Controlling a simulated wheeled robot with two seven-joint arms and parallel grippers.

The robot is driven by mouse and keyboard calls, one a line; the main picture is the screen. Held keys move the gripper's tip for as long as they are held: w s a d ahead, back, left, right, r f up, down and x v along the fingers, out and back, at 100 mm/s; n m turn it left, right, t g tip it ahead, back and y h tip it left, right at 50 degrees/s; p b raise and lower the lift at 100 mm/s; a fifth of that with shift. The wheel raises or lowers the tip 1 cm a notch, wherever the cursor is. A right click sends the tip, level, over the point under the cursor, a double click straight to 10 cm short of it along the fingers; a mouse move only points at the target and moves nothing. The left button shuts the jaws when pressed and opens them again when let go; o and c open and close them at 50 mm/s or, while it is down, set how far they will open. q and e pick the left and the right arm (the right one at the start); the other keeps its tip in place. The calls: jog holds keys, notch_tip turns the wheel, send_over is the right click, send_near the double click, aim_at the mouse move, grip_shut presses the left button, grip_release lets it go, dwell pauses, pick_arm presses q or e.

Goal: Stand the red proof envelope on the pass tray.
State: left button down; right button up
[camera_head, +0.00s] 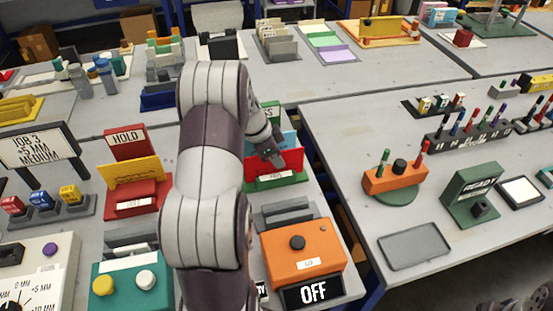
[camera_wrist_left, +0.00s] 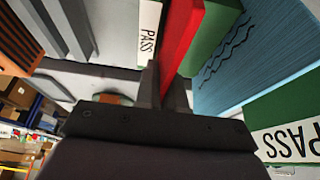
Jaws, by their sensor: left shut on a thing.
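The red proof envelope (camera_head: 290,161) is upright at the green pass tray (camera_head: 292,180), behind the tray's white-labelled front. It also shows in the left wrist view (camera_wrist_left: 180,38), between green tray parts (camera_wrist_left: 209,40). My left gripper (camera_head: 271,157) reaches down over the tray and is shut on the red envelope; its fingers (camera_wrist_left: 163,88) are at the envelope's edge. A blue envelope (camera_wrist_left: 250,62) stands beside the red one, also at the tray. The envelope's bottom edge is hidden, so I cannot tell whether it touches the tray floor. My right gripper is not in view.
A green PASS sign (camera_head: 269,112) rises behind the tray. An orange box (camera_head: 302,257) with an OFF display stands in front. A red HOLD tray (camera_head: 135,203) with a yellow envelope (camera_head: 137,173) is at left. A gap separates the right-hand table.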

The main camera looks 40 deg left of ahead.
pick_arm(q)
jog(key=shift+r, duration=0.1)
jog(key=c, duration=1.2)
grip_release()
jog(key=shift+c, duration=0.2)
